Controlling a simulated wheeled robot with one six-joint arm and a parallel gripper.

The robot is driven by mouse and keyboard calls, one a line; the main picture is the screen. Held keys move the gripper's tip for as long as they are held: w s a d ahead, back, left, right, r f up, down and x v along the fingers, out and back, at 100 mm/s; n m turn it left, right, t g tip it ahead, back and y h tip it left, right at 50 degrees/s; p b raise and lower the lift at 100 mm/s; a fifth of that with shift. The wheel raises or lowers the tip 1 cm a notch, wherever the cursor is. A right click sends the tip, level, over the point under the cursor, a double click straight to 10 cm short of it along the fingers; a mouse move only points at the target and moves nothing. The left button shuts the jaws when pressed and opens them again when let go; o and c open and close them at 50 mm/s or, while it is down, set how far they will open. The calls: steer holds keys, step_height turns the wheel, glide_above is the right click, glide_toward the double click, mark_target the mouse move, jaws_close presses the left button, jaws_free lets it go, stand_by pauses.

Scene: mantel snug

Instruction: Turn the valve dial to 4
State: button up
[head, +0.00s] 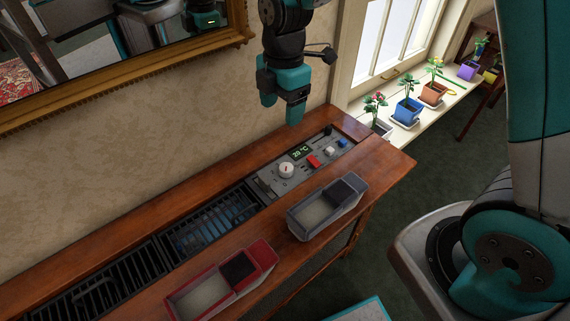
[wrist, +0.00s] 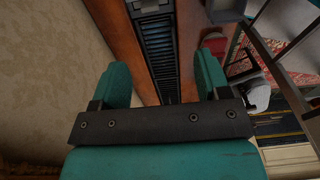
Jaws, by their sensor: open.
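The valve dial (head: 286,170) appears to be the round white knob with a reddish mark on the grey control panel (head: 268,186), set into the wooden mantel. Its numbers are too small to read. My gripper (head: 294,108) hangs above and behind the panel, clear of the dial, pointing down. In the wrist view my gripper (wrist: 162,75) is open and empty, its two teal fingers spread apart. The dial cannot be made out in the wrist view.
The panel also has a 20 °C display (head: 302,153), a red switch (head: 313,162) and a blue block (head: 343,143). A grey tray (head: 300,224) and red tray (head: 262,257) sit in front. Dark grilles (head: 208,224) run left. Potted plants (head: 407,110) line the windowsill.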

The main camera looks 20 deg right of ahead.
mark_target(286, 166)
steer(key=w+f+n, duration=0.1)
steer(key=f, duration=0.7)
steer(key=w+d+f+n+h, duration=0.1)
steer(key=f+n, duration=0.1)
steer(key=f, duration=0.6)
steer(key=w+d+f+n, duration=0.1)
steer(key=f+n, duration=0.1)
steer(key=f, duration=0.5)
steer(key=shift+w+d+f+p, duration=0.15)
steer(key=shift+w+f+p, duration=0.15)
steer(key=shift+f, duration=0.1)
steer(key=c, duration=0.9)
